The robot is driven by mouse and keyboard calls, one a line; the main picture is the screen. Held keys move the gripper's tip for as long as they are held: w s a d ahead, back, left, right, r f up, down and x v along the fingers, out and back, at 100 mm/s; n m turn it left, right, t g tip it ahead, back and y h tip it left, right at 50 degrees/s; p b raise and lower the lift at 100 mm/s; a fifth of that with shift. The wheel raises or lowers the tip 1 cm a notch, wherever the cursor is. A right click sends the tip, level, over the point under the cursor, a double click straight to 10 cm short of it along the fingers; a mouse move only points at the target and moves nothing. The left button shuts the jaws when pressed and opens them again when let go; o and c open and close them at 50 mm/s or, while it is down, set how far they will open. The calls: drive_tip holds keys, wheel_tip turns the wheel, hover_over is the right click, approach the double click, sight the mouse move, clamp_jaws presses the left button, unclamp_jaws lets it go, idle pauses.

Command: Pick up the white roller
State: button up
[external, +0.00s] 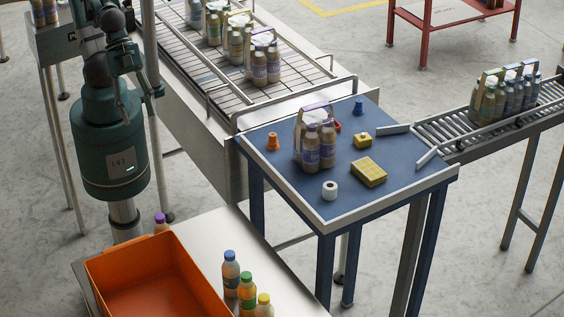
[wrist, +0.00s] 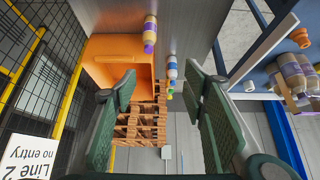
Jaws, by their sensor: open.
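The white roller (external: 330,190) is a short white cylinder with a dark hole in its end. It sits on the blue table (external: 290,190) near the front corner in the external view, in front of the carrier of bottles and left of the yellow block.
A carrier of bottles (external: 311,146), an orange cone-like piece (external: 273,142), a yellow-topped block (external: 368,172), a small yellow piece (external: 363,141) and a blue piece (external: 358,107) share the table. An orange bin (external: 188,238) and loose bottles (external: 247,290) stand on the bench in front.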

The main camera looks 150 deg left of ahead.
idle(0.3)
drive_tip(key=w+a+r+m+g, duration=0.1)
drive_tip(key=w+a+r+m, duration=0.1)
drive_tip(key=w+a+m, duration=0.3)
drive_tip(key=w+a+r+g, duration=0.1)
drive_tip(key=w+a+r, duration=0.2)
drive_tip(key=w, duration=0.5)
drive_tip(key=m+g+b, duration=0.3)
drive_tip(key=m+g, duration=0.2)
drive_tip(key=m, duration=1)
hover_over(330, 191)
drive_tip(key=s+a, duration=0.1)
drive_tip(key=s, duration=0.1)
wheel_tip(330, 191, down, 17)
drive_tip(key=shift+f, duration=0.15)
drive_tip(key=shift+w, duration=0.1)
drive_tip(key=shift+f+p, duration=0.3)
drive_tip(key=shift+f, duration=0.95)
